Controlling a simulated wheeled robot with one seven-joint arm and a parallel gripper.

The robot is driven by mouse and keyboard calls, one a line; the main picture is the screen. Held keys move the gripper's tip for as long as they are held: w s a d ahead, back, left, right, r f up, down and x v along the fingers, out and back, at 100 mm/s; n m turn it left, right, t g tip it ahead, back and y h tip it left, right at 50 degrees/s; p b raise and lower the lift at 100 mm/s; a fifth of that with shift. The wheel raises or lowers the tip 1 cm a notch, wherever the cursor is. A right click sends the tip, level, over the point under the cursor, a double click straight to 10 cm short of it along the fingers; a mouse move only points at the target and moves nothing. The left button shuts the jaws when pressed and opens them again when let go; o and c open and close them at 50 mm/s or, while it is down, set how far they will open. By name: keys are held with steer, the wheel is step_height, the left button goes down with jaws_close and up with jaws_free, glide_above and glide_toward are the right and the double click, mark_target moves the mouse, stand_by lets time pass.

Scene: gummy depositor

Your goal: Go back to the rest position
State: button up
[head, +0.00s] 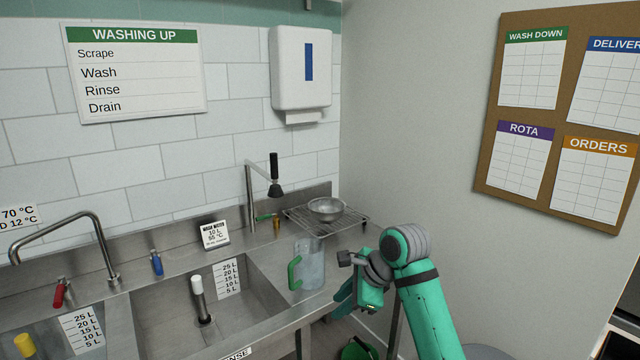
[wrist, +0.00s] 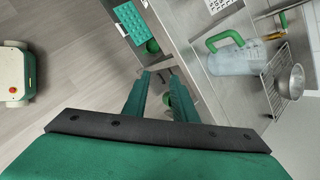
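My arm reaches in from the lower right in the head view. My gripper (head: 345,302) hangs beside the front edge of the steel sink unit (head: 290,322), just right of and below the clear jug. In the wrist view its two green fingers (wrist: 160,82) stand apart with a gap between them. The gripper is open and I see nothing held. The clear jug (head: 312,268) with a green handle stands upright on the unit's right end, apart from the fingers. It also shows in the wrist view (wrist: 236,60).
A metal bowl (head: 327,208) sits on a wire rack (head: 345,222) behind the jug. A spray tap (head: 250,195) rises beside the rack. A green bucket (head: 357,349) is on the floor below my gripper. A white and green machine (wrist: 15,80) stands on open floor.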

steer(key=a+f+n+t+y, duration=0.3)
steer(key=a+f+t, duration=0.1)
steer(key=a+f, duration=1)
steer(key=s+a+f+n+t+h, duration=0.15)
steer(key=s+f+t, duration=0.35)
steer(key=s+f, duration=0.8)
steer(key=s+d+f+n+t+h, duration=0.1)
steer(key=s+d+f+n+h, duration=0.15)
steer(key=s, duration=0.75)
steer(key=s+d+f+n+h, duration=0.2)
steer(key=s+d+f+h, duration=0.1)
steer(key=s, duration=0.7)
steer(key=s+d+r+n, duration=0.2)
steer(key=s+r+n, duration=0.2)
steer(key=s, duration=0.4)
steer(key=s+d+r+n+t+h, duration=0.1)
steer(key=s+d+r+n, duration=0.2)
steer(key=s, duration=0.6)
steer(key=shift+s+r+n, duration=0.25)
steer(key=shift+r+n, duration=1.05)
steer(key=shift+r, duration=0.15)
